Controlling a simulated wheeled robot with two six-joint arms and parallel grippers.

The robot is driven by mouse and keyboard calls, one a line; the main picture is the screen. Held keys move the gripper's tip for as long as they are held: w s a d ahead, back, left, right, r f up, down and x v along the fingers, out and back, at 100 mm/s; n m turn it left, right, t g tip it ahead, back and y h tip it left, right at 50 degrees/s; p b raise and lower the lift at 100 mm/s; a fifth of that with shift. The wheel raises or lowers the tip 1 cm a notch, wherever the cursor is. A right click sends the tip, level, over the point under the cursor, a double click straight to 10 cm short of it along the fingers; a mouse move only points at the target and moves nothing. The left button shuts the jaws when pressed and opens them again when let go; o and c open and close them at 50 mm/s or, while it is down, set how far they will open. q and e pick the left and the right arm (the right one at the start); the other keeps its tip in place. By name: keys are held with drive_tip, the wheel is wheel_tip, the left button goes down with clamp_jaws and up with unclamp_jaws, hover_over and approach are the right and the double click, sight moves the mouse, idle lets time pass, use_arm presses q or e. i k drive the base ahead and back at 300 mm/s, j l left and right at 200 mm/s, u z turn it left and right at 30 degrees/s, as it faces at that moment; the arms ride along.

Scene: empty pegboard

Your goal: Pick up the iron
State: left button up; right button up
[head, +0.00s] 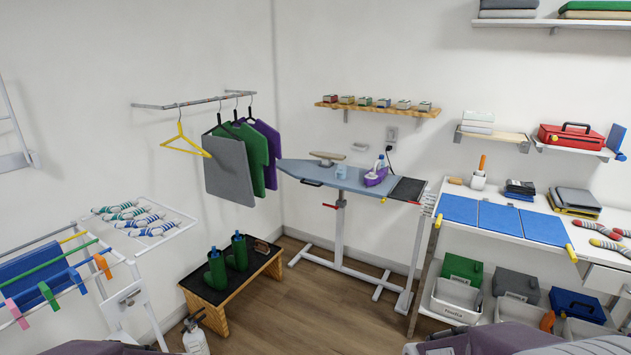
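The iron (376,175) is purple and white and stands on the right part of the blue ironing board (325,179). The board is at the back, near the room's corner. A dark pad (408,189) lies to the right of the iron at the board's end. A small light-blue item (341,171) sits to the left of the iron. The iron is small in the view, so its handle is hard to make out. Neither of my grippers can be made out; only parts of my own body show at the bottom edge.
A low bench (214,304) with green boots stands left of the board. A white table (455,189) with blue mats stands to the right, with bins below. A drying rack (150,233) is at left. Open wooden floor (290,320) lies in front of the board.

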sight(381, 172)
drive_tip(key=i+z, duration=0.1)
drive_tip(key=i, duration=0.5)
drive_tip(key=i+j, duration=0.1)
drive_tip(key=i, duration=0.45)
drive_tip(key=i+j+z, duration=0.15)
drive_tip(key=i, duration=0.45)
drive_tip(key=i+j+z, duration=0.1)
drive_tip(key=i, duration=0.45)
drive_tip(key=i+j+z, duration=0.25)
drive_tip(key=i+z, duration=0.2)
drive_tip(key=i+j+z, duration=1.1)
drive_tip(key=j+z, duration=0.35)
drive_tip(key=j, duration=0.1)
